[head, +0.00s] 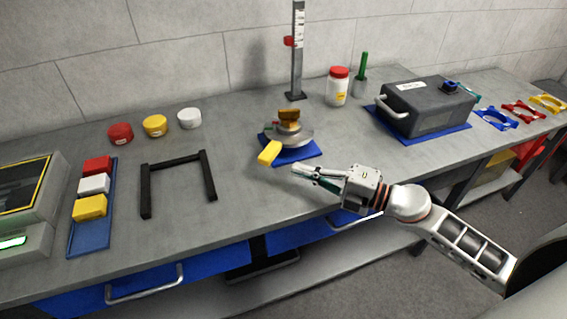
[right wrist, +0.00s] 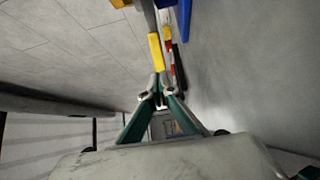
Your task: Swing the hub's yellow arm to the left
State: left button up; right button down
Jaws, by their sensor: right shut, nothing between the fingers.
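The hub (head: 289,131) is a round grey metal body with an orange-brown top, standing on a blue mat (head: 305,156). Its yellow arm (head: 270,153) points toward the front left of the hub, toward the table's front edge. My right gripper (head: 297,171) is shut and empty, to the right of the yellow arm and a little nearer the front edge. In the right wrist view the yellow arm (right wrist: 156,52) lies just beyond the closed fingertips (right wrist: 159,98); I cannot tell whether they touch. My left gripper is not in view.
A black frame (head: 180,161) stands left of the hub, with bare table between. A blue tray (head: 88,237) with coloured blocks is farther left. A ruler post (head: 297,60) and red-lidded jar (head: 338,87) stand behind. A grey case (head: 428,108) is at right.

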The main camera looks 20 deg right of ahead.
aim_at(271, 161)
jog(key=x, duration=0.4)
jog(key=shift+r, duration=0.1)
jog(key=shift+w+a+p, duration=0.3)
jog(key=shift+w+a, duration=0.05)
jog(key=shift+a, duration=0.1)
jog(key=shift+w+a+r+t+h+p, duration=0.1)
jog(key=shift+w+a+t+h+p, duration=0.2)
jog(key=shift+p, duration=0.35)
jog(key=shift+a+m, duration=0.1)
jog(key=shift+m, duration=0.2)
